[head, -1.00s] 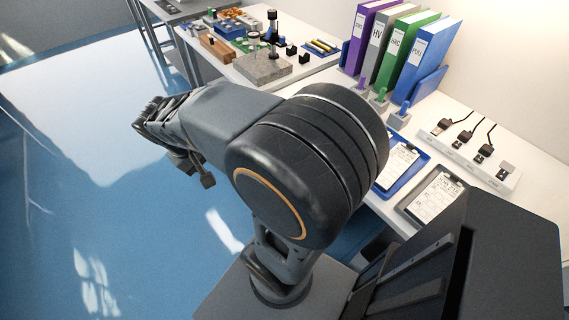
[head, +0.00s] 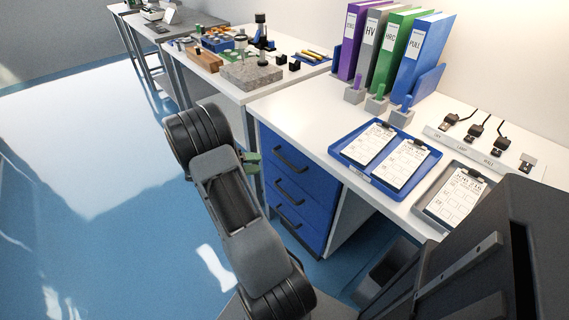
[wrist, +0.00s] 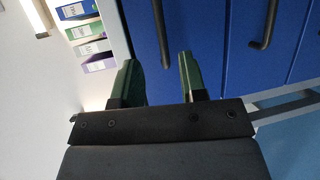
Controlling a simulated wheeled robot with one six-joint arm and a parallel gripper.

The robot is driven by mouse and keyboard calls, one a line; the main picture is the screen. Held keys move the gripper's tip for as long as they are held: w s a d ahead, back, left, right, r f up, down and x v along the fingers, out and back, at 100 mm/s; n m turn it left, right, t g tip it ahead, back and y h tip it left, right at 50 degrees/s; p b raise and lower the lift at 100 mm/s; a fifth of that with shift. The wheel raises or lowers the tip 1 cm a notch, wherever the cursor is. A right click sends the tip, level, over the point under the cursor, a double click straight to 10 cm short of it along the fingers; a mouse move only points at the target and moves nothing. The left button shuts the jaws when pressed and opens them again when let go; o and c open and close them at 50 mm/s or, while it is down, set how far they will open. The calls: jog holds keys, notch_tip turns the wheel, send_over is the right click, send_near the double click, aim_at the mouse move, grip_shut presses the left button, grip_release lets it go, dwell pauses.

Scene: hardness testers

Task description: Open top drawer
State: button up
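A blue drawer unit is under the white bench in the head view. Its top drawer (head: 272,143) is closed and has a dark bar handle (head: 290,161). My gripper (head: 250,158) is partly hidden behind my arm, left of the top drawer front. In the wrist view, which is turned sideways, my gripper (wrist: 157,80) is open, with its two green fingers apart and nothing visibly held. The top drawer's handle (wrist: 161,35) shows ahead, roughly in line with the gap. I cannot tell whether the fingers reach around it.
The middle drawer's handle (wrist: 265,25) is to the right in the wrist view. Above the drawers, the white bench (head: 290,105) holds a blue tray (head: 342,156) with clipboards and several binders (head: 425,50). Blue floor (head: 120,230) is open at left.

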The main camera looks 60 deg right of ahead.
aim_at(283, 161)
jog(key=x, duration=1)
jog(key=shift+s+d+b, duration=0.2)
jog(key=shift+s+b, duration=0.1)
grip_shut()
